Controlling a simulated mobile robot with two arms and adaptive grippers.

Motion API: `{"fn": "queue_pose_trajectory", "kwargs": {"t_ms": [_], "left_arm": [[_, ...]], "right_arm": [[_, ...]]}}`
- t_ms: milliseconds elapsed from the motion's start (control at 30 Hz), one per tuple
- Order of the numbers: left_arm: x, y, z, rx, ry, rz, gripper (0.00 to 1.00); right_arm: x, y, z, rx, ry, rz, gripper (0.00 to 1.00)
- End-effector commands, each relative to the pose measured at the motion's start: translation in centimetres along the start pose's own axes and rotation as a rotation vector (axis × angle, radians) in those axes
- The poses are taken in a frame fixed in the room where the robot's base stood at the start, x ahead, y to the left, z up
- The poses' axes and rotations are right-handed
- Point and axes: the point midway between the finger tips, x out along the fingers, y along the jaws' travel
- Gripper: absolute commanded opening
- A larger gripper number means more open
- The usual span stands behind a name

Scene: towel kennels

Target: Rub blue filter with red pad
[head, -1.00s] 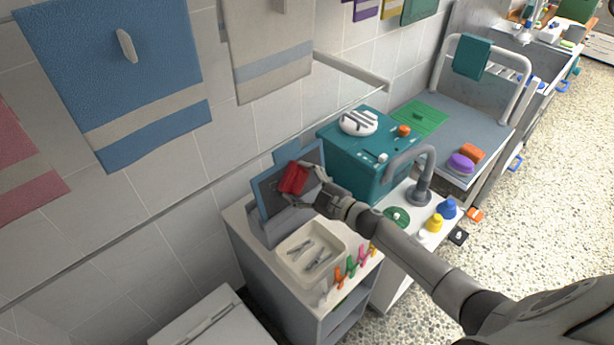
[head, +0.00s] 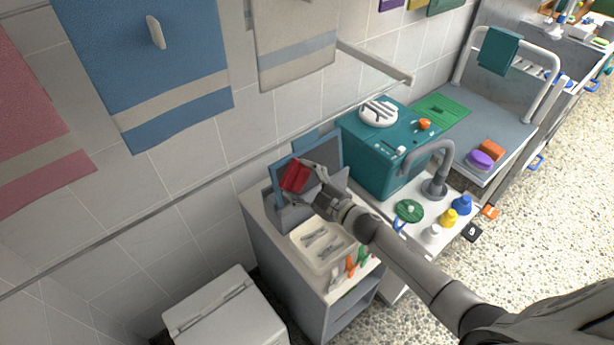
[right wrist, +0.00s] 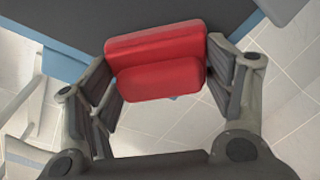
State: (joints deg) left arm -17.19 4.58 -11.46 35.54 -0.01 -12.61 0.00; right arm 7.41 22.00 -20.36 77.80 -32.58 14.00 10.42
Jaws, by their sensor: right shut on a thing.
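The blue filter (head: 325,158) stands upright, slightly leaning, in a grey holder on the small counter. It is a blue frame around a dark grey panel, and the panel also shows in the right wrist view (right wrist: 75,18). My right gripper (head: 308,178) is shut on the red pad (head: 294,175), which lies between its two fingers in the right wrist view (right wrist: 158,65). The pad is in front of the filter's dark panel, near its left side. I cannot tell whether it touches the panel. My left gripper is not in view.
A cream tray (head: 300,236) with grey tools sits in front of the filter. A teal box (head: 365,165) and a grey faucet (head: 437,185) stand to the right. A white lidded bin (head: 265,325) is below left. Towels hang on the wall behind.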

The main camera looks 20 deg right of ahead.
Motion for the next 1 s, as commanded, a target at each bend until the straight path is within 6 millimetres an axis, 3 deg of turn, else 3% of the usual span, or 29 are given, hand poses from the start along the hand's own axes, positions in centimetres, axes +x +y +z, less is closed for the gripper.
{"fn": "queue_pose_trajectory", "kwargs": {"t_ms": [200, 567, 1000], "left_arm": [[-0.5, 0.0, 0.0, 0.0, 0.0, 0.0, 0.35], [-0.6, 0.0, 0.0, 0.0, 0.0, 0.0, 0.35], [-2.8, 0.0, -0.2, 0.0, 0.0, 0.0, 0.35]], "right_arm": [[0.1, -1.2, -1.5, 0.002, 0.004, 0.0, 0.45], [-0.2, -1.2, -1.5, 0.0, 0.001, 0.0, 0.45], [-4.5, -1.1, -2.2, 0.0, 0.0, -0.002, 0.45]]}}
